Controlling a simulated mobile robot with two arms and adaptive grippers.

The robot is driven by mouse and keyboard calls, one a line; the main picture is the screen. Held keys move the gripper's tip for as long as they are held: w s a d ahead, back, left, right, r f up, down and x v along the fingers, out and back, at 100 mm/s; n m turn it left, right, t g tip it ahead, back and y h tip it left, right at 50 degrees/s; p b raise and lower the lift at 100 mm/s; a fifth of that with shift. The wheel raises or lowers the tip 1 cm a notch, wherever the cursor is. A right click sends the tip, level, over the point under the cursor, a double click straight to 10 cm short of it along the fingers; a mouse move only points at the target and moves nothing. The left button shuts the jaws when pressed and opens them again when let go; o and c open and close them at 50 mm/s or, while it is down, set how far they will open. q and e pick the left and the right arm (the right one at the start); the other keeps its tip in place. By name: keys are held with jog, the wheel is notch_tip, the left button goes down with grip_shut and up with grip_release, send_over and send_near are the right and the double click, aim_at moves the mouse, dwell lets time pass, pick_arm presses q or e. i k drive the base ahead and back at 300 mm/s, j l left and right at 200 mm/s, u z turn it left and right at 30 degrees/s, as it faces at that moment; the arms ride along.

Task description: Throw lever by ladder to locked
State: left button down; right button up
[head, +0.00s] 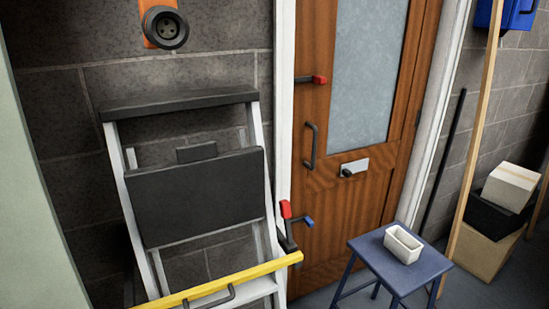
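A folding ladder (259,160) with pale rails and dark treads leans against the block wall. Another red-ended lever (318,79) lies level on the upper left of the wooden door (330,215). Neither of my grippers is in view.
A yellow bar (245,276) crosses low in front of the ladder. A blue stool (372,255) with a white tub (404,246) stands before the door. Boxes (480,252) are stacked right, behind a leaning wooden plank (478,140). A dark socket (165,27) is above the ladder.

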aim_at(284, 205)
jog(key=l+u, duration=0.15)
jog(key=u, duration=0.2)
jog(key=i+l+u, duration=0.1)
jog(key=u, duration=0.25)
jog(key=l+u, duration=0.3)
jog(key=l, duration=0.95)
jog(key=l+u, duration=0.25)
jog(key=l, duration=0.95)
